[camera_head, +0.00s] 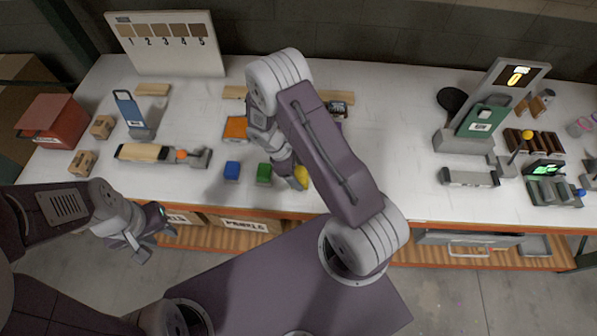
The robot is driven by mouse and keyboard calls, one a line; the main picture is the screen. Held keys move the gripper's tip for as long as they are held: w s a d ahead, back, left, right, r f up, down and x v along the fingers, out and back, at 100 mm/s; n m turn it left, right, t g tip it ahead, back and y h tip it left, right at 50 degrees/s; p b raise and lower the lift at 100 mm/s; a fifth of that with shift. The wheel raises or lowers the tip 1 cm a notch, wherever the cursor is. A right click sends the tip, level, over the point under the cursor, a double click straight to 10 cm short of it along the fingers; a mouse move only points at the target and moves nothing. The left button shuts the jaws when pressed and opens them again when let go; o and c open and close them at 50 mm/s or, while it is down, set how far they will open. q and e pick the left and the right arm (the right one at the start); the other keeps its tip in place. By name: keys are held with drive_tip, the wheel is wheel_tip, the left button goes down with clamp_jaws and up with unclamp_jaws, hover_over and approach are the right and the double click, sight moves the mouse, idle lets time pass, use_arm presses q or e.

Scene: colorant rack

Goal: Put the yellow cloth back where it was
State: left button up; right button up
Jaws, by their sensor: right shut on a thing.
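The yellow cloth (302,179) shows as a small yellow patch near the front edge of the table, just left of my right forearm. My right gripper (297,182) points down there and is shut on it; the arm hides part of the cloth and the fingertips. I cannot tell whether the cloth touches the table. A green block (264,173) and a blue block (232,170) sit just to the left. My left gripper (148,246) is empty, with its fingers apart, in front of the table's edge at lower left.
An orange block (236,128) lies behind the blue block. A numbered sample board (166,44) stands at the back left, and a red box (53,121) at the far left. A tall grey-green device (484,116) stands right. The white table (395,150) is clear right of my arm.

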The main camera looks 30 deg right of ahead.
drive_tip(key=o, duration=1.3)
drive_tip(key=shift+f, duration=0.1)
